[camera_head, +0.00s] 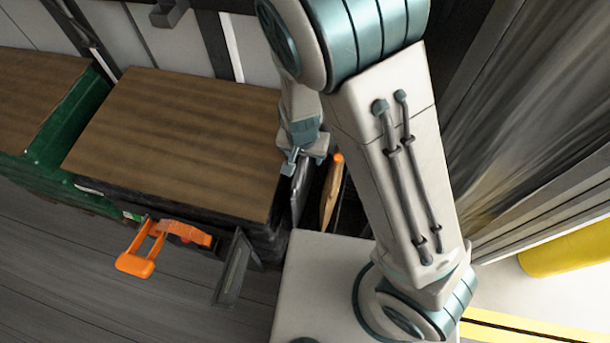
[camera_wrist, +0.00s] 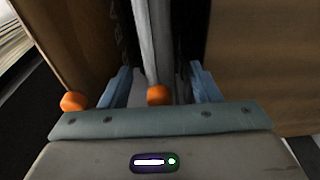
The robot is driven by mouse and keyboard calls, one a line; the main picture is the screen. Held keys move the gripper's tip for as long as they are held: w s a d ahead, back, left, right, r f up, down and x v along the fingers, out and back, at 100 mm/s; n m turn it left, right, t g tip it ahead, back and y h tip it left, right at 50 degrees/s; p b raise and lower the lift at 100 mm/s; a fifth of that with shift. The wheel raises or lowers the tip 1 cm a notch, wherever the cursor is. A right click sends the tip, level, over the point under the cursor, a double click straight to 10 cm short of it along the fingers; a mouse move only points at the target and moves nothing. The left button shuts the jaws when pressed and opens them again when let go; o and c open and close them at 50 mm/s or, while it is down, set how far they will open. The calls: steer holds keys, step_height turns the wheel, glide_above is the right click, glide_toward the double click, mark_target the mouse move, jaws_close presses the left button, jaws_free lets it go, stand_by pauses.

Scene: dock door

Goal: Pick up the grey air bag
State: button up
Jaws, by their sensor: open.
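The grey air bag (camera_head: 299,190) is a thin, flat panel standing on edge beside the wood-topped unit. In the wrist view the grey air bag (camera_wrist: 152,40) runs between the two blue fingers of my gripper (camera_wrist: 163,80), with its orange cap (camera_wrist: 159,95) close to the palm. A gap shows on each side of the bag, so my gripper is open around it. In the head view my gripper (camera_head: 293,163) points down at the bag's upper end. The bag's lower part is hidden.
A brown bag (camera_head: 331,192) with an orange cap stands just right of the grey one; it is at the left in the wrist view (camera_wrist: 62,45). The wood-topped unit (camera_head: 175,140) is close on the other side. An orange handle (camera_head: 140,250) sticks out in front.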

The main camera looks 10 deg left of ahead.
steer(key=shift+w+f, duration=0.2)
steer(key=shift+f, duration=1.05)
jaws_close()
